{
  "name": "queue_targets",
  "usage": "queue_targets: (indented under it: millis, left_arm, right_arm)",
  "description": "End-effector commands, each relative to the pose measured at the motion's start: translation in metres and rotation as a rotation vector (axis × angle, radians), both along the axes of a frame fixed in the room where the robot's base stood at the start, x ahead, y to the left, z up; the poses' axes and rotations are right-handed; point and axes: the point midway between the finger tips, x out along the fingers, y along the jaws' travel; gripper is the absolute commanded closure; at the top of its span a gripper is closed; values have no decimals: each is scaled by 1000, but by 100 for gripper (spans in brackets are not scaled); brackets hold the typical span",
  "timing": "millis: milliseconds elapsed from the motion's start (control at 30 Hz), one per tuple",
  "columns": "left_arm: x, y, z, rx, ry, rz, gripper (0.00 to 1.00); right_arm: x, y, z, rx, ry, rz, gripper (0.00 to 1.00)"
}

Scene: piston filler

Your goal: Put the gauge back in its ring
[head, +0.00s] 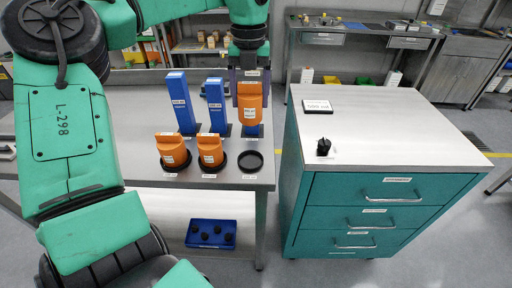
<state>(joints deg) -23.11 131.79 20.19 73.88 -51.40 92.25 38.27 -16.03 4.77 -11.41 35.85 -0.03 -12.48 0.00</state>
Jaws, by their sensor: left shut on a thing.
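My left gripper (250,84) comes down from the top and is shut on an orange gauge (250,104) with a white label. The gauge hangs upright, in front of a blue post and above and behind an empty black ring (250,161) at the table's right front. Two more orange gauges sit in black rings to the left, the left one (172,151) and the middle one (210,151). My right gripper is out of view.
Blue posts (181,103) stand behind the rings. A teal drawer cabinet (385,205) is to the right across a gap, with a small black knob (323,146) and a label plate (317,106) on top. A blue tray (211,233) lies on the lower shelf.

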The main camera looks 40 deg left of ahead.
Motion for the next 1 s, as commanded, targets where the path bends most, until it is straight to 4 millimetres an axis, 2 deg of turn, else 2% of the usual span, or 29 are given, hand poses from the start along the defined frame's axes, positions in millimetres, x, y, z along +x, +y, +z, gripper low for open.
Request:
queue_targets:
  millis: [33,100,200,333,533,633,933,967,1000]
  left_arm:
    - [-1,-1,-18,-5,5,-3,99]
    - [-1,0,-40,-5,4,-2,99]
    - [-2,0,-73,-4,5,-1,99]
    - [-1,0,-103,-2,2,0,99]
    - [-1,0,-138,0,4,-1,99]
    - [-1,0,-152,-1,1,0,99]
    - [0,1,-156,0,-2,-1,99]
    - [0,1,-156,1,-1,-1,18]
    - [-1,1,-155,1,-1,-1,3]
  right_arm:
    - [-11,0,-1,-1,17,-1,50]
    - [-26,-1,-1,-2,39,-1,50]
    - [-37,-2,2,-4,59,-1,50]
    - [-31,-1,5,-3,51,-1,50]
    - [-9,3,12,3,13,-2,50]
    - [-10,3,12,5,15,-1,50]
    - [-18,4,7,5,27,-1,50]
    - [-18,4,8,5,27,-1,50]
    - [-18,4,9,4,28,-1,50]
